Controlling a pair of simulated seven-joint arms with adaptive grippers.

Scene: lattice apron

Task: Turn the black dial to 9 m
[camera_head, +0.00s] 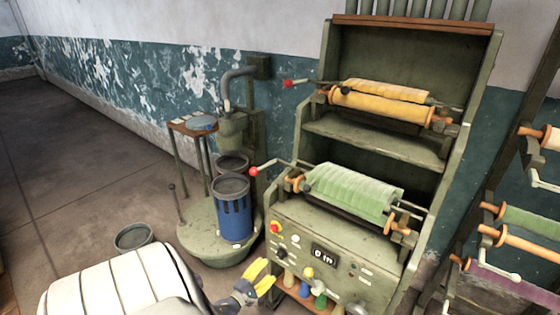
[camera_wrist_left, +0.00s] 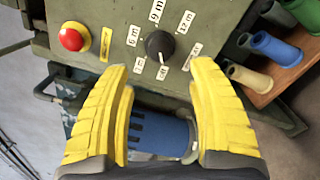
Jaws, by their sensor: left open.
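The black dial (camera_wrist_left: 160,45) is a round knob on the green machine's front panel (camera_head: 300,243), ringed by white labels. In the left wrist view the 9 m label (camera_wrist_left: 156,10) is above it, 6 m (camera_wrist_left: 134,36) left and 12 m (camera_wrist_left: 186,22) right. A pale mark on the knob seems to point down, towards the label below it. The dial also shows in the head view (camera_head: 281,254). The display (camera_head: 323,255) appears to read 0 m. My left gripper (camera_head: 266,276) is open and empty, its yellow fingers just short of the dial, one to each side. My right gripper is not seen.
A red button (camera_wrist_left: 71,40) sits left of the dial. A blue canister (camera_head: 231,212) stands on a round base left of the machine. Rolls of yellow and green cloth (camera_head: 350,190) sit above.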

